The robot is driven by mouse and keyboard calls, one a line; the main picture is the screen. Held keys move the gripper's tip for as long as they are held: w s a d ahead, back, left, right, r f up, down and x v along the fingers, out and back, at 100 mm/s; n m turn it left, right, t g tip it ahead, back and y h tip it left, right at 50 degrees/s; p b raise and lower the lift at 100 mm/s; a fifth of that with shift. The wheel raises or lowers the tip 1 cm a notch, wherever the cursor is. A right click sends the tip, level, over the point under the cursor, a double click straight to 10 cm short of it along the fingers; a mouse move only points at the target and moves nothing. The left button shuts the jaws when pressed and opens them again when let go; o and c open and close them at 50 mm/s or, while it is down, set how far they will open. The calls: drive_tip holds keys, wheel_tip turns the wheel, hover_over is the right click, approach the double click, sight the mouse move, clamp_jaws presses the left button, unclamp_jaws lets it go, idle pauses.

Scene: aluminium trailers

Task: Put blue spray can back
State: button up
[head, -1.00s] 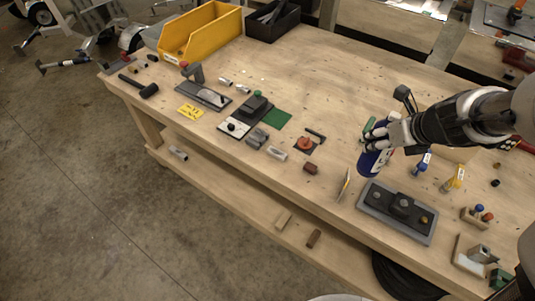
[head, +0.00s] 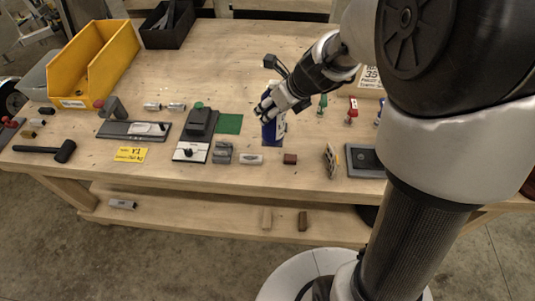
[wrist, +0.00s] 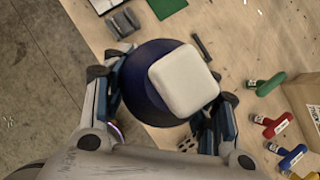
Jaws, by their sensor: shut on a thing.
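The blue spray can (head: 279,127) is upright or nearly so in my gripper (head: 268,107), at the front middle of the workbench. In the wrist view its white cap (wrist: 184,80) faces the camera and its dark blue body (wrist: 145,101) sits between the fingers of my gripper (wrist: 172,86), which are shut around it. The can is just right of a green mat (head: 229,124). I cannot tell whether its base touches the bench, and the spot directly beneath it is hidden.
A small brown block (head: 290,159) is in front. Coloured T-handled tools (head: 351,111) stand to the right. A yellow bin (head: 97,66) is at the back left.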

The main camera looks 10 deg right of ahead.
wheel_tip(320, 180, down, 16)
drive_tip(key=b, duration=0.9)
drive_tip(key=shift+b, duration=0.4)
drive_tip(key=shift+f, duration=0.1)
drive_tip(key=o, duration=1.5)
drive_tip(key=shift+c, duration=0.2)
